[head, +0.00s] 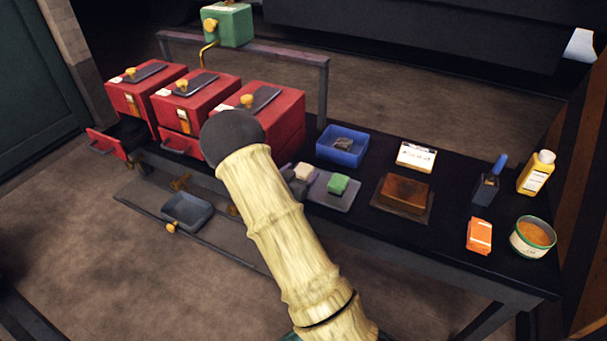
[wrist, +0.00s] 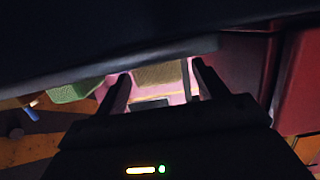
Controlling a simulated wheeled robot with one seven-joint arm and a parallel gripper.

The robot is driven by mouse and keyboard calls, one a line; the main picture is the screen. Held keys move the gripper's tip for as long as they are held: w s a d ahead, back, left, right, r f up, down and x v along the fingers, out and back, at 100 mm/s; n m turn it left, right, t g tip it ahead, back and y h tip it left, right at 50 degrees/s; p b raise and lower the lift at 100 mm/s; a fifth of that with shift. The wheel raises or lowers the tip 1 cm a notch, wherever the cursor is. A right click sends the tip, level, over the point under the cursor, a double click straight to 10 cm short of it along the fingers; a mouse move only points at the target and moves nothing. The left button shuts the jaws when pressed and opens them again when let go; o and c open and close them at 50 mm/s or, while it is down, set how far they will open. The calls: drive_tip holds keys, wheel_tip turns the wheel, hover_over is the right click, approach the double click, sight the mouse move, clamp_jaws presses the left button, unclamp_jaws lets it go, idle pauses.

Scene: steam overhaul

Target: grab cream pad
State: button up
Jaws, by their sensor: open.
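The cream pad (head: 304,172) is a small pale block on a grey tray (head: 345,200), beside a green pad (head: 338,185). In the wrist view the cream pad (wrist: 158,75) looks tan and shaded, on a pinkish lit surface. My gripper (wrist: 160,70) is open, its two dark fingers reaching toward the cream pad, which appears between the fingertips. I cannot tell whether they touch it. The green pad (wrist: 75,91) shows left of the fingers. In the head view my arm hides most of the gripper.
Red boxes (head: 270,110) stand close at the left; one drawer (head: 106,144) is pulled out. A blue bin (head: 342,146), a brown block (head: 405,194), an orange box (head: 479,236), a round tub (head: 533,238) and a yellow bottle (head: 536,173) stand to the right on the dark bench.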

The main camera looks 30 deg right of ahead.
sight(300, 174)
drive_tip(key=shift+c, duration=0.2)
drive_tip(key=c, duration=1.1)
wheel_tip(300, 174, up, 10)
drive_tip(key=shift+p, duration=1.15)
